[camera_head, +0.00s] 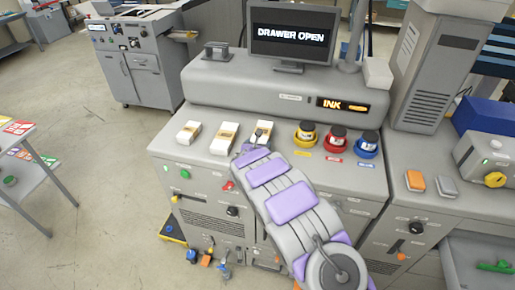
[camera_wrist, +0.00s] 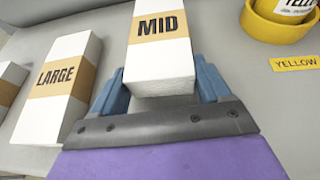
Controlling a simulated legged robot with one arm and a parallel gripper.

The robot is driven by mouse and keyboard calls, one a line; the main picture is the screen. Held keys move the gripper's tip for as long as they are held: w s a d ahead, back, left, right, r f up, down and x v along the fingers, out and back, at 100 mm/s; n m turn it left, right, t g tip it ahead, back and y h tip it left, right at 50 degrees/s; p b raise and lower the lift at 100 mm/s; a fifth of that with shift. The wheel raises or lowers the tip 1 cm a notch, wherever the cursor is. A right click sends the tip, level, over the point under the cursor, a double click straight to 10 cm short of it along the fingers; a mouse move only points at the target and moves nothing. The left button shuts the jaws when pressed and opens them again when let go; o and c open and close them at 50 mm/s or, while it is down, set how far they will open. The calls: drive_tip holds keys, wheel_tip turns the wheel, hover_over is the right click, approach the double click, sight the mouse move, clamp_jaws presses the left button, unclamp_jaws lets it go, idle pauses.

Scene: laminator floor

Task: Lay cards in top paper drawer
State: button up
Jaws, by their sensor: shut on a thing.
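A white block with a tan band marked MID (camera_wrist: 160,72) sits between the blue fingers of my gripper (camera_wrist: 160,92), which is shut on it. In the head view the same block (camera_head: 262,130) is at the far end of my arm, on or just above the grey machine top; I cannot tell which. A similar block marked LARGE (camera_wrist: 62,82) stands just left of it, and in the head view it is the middle block (camera_head: 224,137). A third block (camera_head: 188,132) is further left. I cannot make out the top paper drawer; my arm hides part of the machine front.
A screen (camera_head: 290,36) reads DRAWER OPEN. Yellow (camera_head: 306,134), red (camera_head: 336,141) and blue (camera_head: 367,145) ink pots stand right of the MID block. An INK display (camera_head: 343,105) is lit behind. A side table (camera_head: 12,170) stands at left, with open floor between.

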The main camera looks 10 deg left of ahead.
drive_tip(key=shift+f, duration=0.95)
drive_tip(key=shift+f, duration=0.1)
drive_tip(key=o, duration=1.2)
drive_tip(key=b+v, duration=0.1)
drive_tip(key=v, duration=1.1)
drive_tip(key=shift+a, duration=0.1)
